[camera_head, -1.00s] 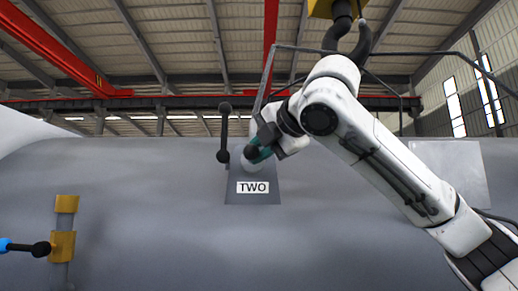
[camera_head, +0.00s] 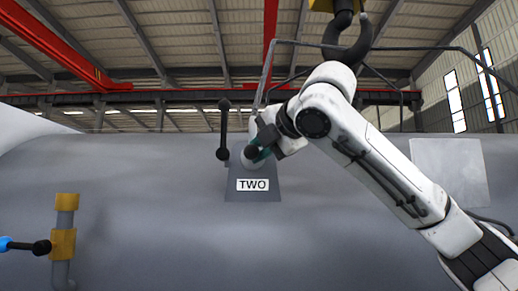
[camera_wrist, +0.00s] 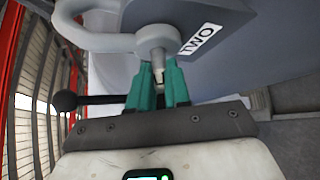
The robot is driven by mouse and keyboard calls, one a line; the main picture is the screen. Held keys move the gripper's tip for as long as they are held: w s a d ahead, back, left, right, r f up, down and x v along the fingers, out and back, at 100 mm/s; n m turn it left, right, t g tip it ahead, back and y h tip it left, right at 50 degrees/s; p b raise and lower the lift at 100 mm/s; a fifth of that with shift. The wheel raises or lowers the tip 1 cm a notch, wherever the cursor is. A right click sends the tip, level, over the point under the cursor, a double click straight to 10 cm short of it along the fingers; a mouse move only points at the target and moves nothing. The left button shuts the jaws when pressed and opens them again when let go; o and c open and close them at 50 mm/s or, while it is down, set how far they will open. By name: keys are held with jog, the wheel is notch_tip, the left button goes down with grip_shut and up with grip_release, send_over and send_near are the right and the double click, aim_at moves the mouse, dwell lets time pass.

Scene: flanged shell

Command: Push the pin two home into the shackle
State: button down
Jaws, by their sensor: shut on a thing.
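The grey shackle (camera_wrist: 105,38) arches at the top left in the wrist view, its eye beside the dark lug plate marked TWO (camera_wrist: 225,25). In the head view the plate (camera_head: 253,197) stands on the grey shell. My gripper (camera_wrist: 158,78), with teal fingers, is shut on the pin (camera_wrist: 158,55), which shows as a pale stub between the fingertips at the shackle eye. In the head view my gripper (camera_head: 262,148) is at the plate's upper part, covering most of the pin. How deep the pin sits cannot be told.
A black bar with ball ends (camera_head: 224,130) stands left of the plate, close to my gripper. It shows behind the fingers in the wrist view (camera_wrist: 65,102). A dark hook (camera_head: 347,40) and grey rods (camera_head: 385,52) hang above my arm. A yellow fitting (camera_head: 63,243) stands far left.

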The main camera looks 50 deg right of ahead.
jog(key=shift+w+d+p, duration=0.4)
jog(key=shift+w+d, duration=0.05)
jog(key=shift+d, duration=0.1)
jog(key=c, duration=1)
grip_release()
jog(key=shift+s, duration=0.1)
jog(key=b+v, duration=0.2)
jog(key=v, duration=0.8)
jog(key=shift+s+a+b, duration=0.2)
jog(key=shift+s+b, duration=0.15)
